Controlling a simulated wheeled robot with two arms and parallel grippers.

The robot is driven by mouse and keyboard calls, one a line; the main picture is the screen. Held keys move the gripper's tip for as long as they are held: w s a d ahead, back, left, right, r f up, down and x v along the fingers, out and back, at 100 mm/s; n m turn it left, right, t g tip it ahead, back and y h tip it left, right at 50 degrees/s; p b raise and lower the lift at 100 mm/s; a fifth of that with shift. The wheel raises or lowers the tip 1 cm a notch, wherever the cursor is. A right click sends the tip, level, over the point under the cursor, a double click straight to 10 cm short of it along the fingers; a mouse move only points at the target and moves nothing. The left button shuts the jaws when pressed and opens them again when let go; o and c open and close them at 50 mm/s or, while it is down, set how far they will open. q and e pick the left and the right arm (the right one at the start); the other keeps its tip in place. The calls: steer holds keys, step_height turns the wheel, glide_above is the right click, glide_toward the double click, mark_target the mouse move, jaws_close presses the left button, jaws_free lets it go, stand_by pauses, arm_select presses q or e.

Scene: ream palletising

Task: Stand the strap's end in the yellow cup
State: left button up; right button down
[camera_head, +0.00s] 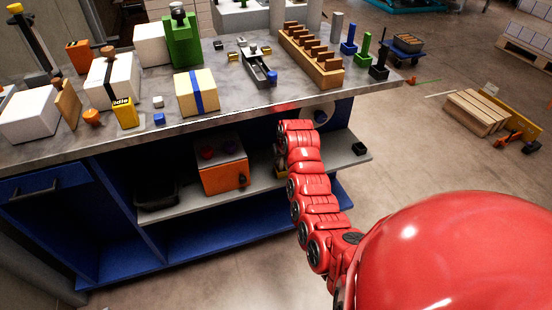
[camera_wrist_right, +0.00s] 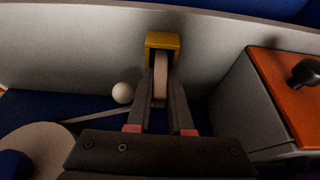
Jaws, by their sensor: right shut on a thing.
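In the right wrist view the yellow cup (camera_wrist_right: 176,41) is a small square cup against a pale grey wall, with its opening facing me. My right gripper (camera_wrist_right: 162,84) is shut on the pale strap's end (camera_wrist_right: 160,75), which stands between the fingers. The tip of the strap's end meets the cup's opening; I cannot tell how deep it reaches. A thin pale strap (camera_wrist_right: 93,115) runs from a white roll (camera_wrist_right: 38,150) at the lower left toward the gripper. In the head view my right arm hides its fingers. My left gripper is not in view.
An orange-fronted box (camera_wrist_right: 285,75) with a black knob stands close at the right in the wrist view. A white ball (camera_wrist_right: 122,92) lies left of the fingers. In the head view a grey worktop (camera_head: 290,98) crowded with blocks overhangs the shelf (camera_head: 340,155).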

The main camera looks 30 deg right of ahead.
steer(key=shift+f, duration=0.1)
steer(key=c, duration=0.8)
jaws_free()
